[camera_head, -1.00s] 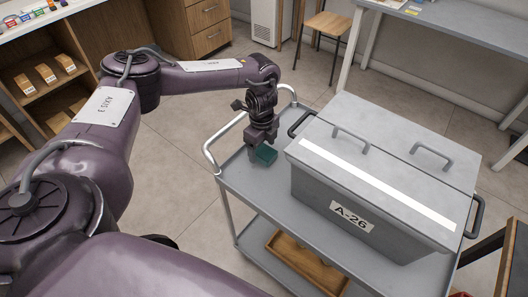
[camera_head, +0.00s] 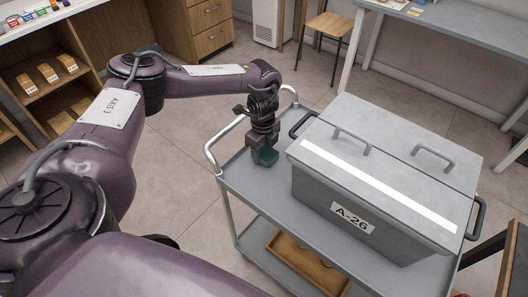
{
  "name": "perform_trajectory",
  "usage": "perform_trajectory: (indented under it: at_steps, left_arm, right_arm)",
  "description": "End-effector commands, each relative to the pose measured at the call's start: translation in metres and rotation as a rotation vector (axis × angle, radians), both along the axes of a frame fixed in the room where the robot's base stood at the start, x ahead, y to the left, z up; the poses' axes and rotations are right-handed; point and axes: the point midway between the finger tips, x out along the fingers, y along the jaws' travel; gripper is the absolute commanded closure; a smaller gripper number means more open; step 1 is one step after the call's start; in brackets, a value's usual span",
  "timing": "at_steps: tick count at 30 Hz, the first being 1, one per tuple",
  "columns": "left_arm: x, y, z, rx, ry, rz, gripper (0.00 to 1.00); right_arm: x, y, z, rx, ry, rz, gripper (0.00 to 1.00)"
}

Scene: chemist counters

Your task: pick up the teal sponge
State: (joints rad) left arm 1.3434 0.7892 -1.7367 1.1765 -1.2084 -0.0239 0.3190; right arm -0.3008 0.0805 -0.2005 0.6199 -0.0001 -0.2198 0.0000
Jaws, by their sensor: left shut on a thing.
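The teal sponge (camera_head: 266,157) is at the left end of the grey cart's top shelf (camera_head: 262,185), left of the grey lidded box. My left gripper (camera_head: 264,148) reaches down from above and is shut on the sponge. The gripper covers part of the sponge, and its fingertips are hard to make out. I cannot tell whether the sponge still touches the shelf. My right gripper is not in view.
The large grey box (camera_head: 375,185) marked A-26 fills most of the cart top, close to the right of my left gripper. The cart's rail (camera_head: 222,137) rises at the left end. A wooden tray (camera_head: 305,265) lies on the lower shelf.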

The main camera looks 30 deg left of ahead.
Motion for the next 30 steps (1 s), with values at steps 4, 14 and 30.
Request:
perform_trajectory:
  at_steps: [4,14,30]
  left_arm:
    - [0.001,0.000,0.008,-0.001,-0.002,0.000,0.76]
    - [0.002,0.000,0.069,-0.003,-0.007,0.000,0.76]
    - [0.001,0.000,0.190,0.002,-0.003,-0.002,0.76]
  right_arm:
    - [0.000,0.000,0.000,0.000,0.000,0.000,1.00]
    - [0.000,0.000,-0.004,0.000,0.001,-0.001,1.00]
    - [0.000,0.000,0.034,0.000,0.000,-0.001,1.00]
